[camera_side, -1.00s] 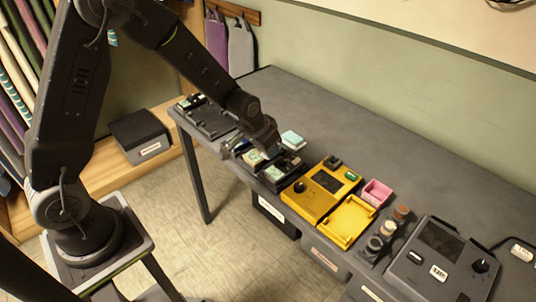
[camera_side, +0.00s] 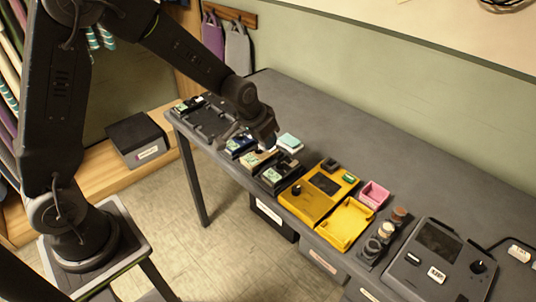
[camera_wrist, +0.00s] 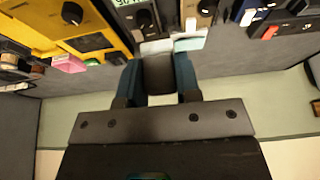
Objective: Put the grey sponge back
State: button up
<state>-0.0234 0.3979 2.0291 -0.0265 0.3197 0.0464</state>
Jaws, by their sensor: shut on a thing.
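My gripper (camera_side: 262,142) hangs over the back edge of a row of small pedals, close to a mint-coloured box (camera_side: 290,142). In the wrist view, my gripper (camera_wrist: 160,80) has its two dark fingers closed on a dark grey block, which looks like the grey sponge (camera_wrist: 159,74). The sponge is hidden or too small to make out in the side view. The mint box also shows in the wrist view (camera_wrist: 189,42), just past the fingertips; I cannot tell the gap between them.
Blue (camera_side: 240,145), tan (camera_side: 259,160) and black (camera_side: 282,175) pedals stand in a row. A yellow unit (camera_side: 312,200), a yellow tray (camera_side: 345,225), a pink box (camera_side: 374,194) and a dark grey console (camera_side: 437,265) lie to the right. The table's rear strip (camera_side: 360,140) is clear.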

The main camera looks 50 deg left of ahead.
jog(key=w+a+n+y, duration=0.15)
jog(key=w+a, duration=0.25)
jog(key=a, duration=0.7)
jog(key=w+a+n, duration=0.3)
jog(key=w+a, duration=0.2)
jog(key=a, duration=0.7)
jog(key=w+d+f, duration=0.4)
jog(key=d+f, duration=0.1)
jog(key=w+d+f, duration=0.2)
jog(key=w+d, duration=0.1)
jog(key=shift+d+f, duration=0.2)
jog(key=shift+d, duration=0.05)
jog(key=shift+f, duration=2)
jog(key=shift+f, duration=0.1)
jog(key=shift+f, duration=0.1)
jog(key=o, duration=0.6)
jog(key=shift+c, duration=0.2)
